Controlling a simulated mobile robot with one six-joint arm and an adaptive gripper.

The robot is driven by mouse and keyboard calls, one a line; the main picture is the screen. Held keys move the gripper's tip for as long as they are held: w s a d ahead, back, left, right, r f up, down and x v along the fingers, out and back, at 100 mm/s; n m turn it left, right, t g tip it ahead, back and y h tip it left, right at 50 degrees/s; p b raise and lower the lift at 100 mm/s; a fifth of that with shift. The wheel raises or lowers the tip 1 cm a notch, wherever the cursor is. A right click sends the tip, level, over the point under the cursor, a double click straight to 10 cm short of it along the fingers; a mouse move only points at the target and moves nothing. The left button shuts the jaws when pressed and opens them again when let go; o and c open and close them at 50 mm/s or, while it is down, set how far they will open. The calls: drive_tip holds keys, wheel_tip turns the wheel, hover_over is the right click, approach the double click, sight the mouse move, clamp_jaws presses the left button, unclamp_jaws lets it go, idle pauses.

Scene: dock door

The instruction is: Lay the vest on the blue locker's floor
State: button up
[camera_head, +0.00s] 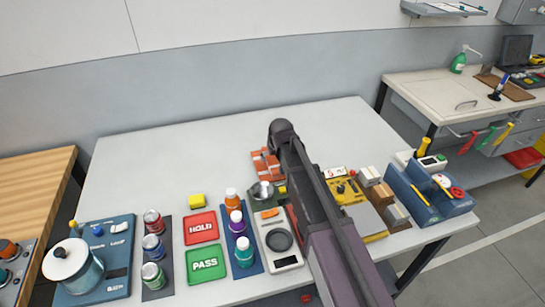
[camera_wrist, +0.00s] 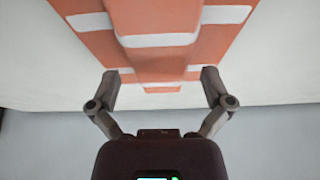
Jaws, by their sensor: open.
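The orange vest with white bands (camera_head: 262,163) lies on the grey table, partly hidden behind my arm in the head view. In the wrist view the vest (camera_wrist: 170,40) fills the upper middle. My gripper (camera_wrist: 159,76) is open, with its fingertips left and right of the vest's narrower near end. I cannot tell how far above the vest the fingers are. Nothing is held. In the head view my arm reaches over the table and its fingers are hidden. I do not see a blue locker in either view.
Near the vest are a metal cup (camera_head: 262,191), a scale (camera_head: 279,240) and a yellow board (camera_head: 352,198). Bottles, cans, red and green trays (camera_head: 206,264) stand along the front. A blue tool caddy (camera_head: 428,195) is at right. The table's back left is clear.

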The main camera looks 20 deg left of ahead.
drive_tip(key=p+v, duration=0.9)
drive_tip(key=v, duration=0.2)
drive_tip(key=shift+p, duration=0.3)
drive_tip(key=shift+w, duration=0.1)
idle(0.7)
drive_tip(key=s+d+m+g, duration=0.1)
drive_tip(key=s+d, duration=0.4)
drive_tip(key=d, duration=0.6)
drive_tip(key=s+d+f+m+g+h, duration=0.1)
drive_tip(key=s+d+m, duration=0.2)
drive_tip(key=d, duration=0.9)
drive_tip(key=s+d+m+g+h, duration=0.1)
drive_tip(key=s+d+m+g, duration=0.1)
drive_tip(key=s+d, duration=0.5)
drive_tip(key=d, duration=0.5)
drive_tip(key=shift+d+f, duration=0.25)
drive_tip(key=c, duration=0.6)
